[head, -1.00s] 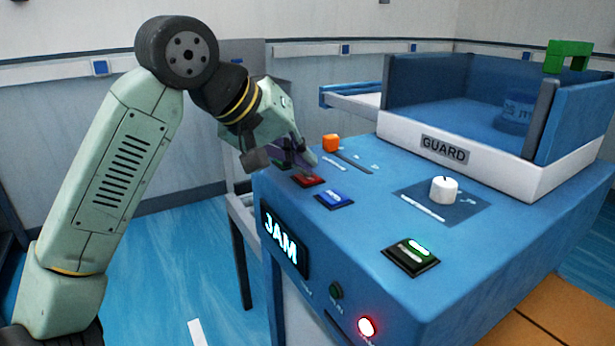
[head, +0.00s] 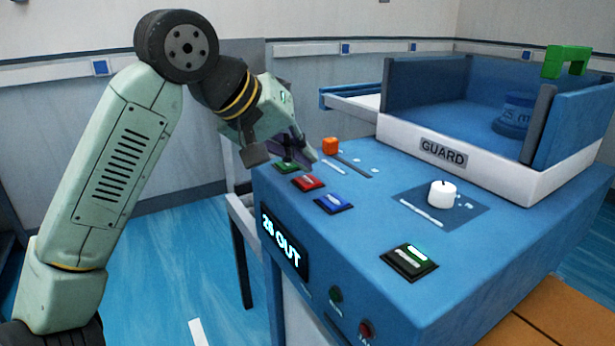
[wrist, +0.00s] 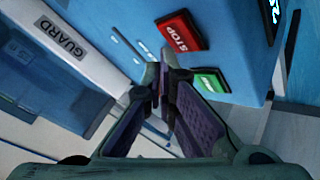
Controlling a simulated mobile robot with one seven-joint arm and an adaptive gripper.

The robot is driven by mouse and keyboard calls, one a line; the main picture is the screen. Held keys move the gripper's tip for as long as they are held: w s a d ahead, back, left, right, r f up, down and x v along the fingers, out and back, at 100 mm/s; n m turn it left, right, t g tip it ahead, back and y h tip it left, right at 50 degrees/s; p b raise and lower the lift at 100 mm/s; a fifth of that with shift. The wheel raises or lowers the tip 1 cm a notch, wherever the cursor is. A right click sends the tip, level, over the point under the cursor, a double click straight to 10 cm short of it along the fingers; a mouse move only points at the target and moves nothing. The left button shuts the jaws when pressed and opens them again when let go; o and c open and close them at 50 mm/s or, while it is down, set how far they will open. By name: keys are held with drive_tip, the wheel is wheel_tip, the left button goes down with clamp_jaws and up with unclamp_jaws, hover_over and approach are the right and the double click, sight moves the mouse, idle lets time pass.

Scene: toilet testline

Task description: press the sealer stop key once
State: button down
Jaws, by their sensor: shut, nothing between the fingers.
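The red stop key (head: 308,182) sits on the blue sealer top, between a green key (head: 287,166) and a blue key (head: 333,203). In the wrist view the red key (wrist: 181,31) reads STOP. My gripper (head: 307,160) is shut and empty, with its fingertips just above the panel by the red and green keys. In the wrist view the fingertips (wrist: 164,75) show below the red key and left of the green key (wrist: 210,81). They look apart from the red key, though the exact height is hard to tell.
An orange knob (head: 330,145) on a slot stands close to the right of my fingers. A white dial (head: 442,193), a black-framed green key (head: 409,262) and the GUARD box (head: 448,151) lie further right. The front display (head: 282,241) shows a number and OUT.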

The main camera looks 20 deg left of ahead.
sight(304, 179)
drive_tip(key=shift+r, duration=0.1)
wheel_tip(304, 179, up, 5)
drive_tip(key=p, duration=0.4)
drive_tip(key=shift+d, duration=0.1)
idle(0.7)
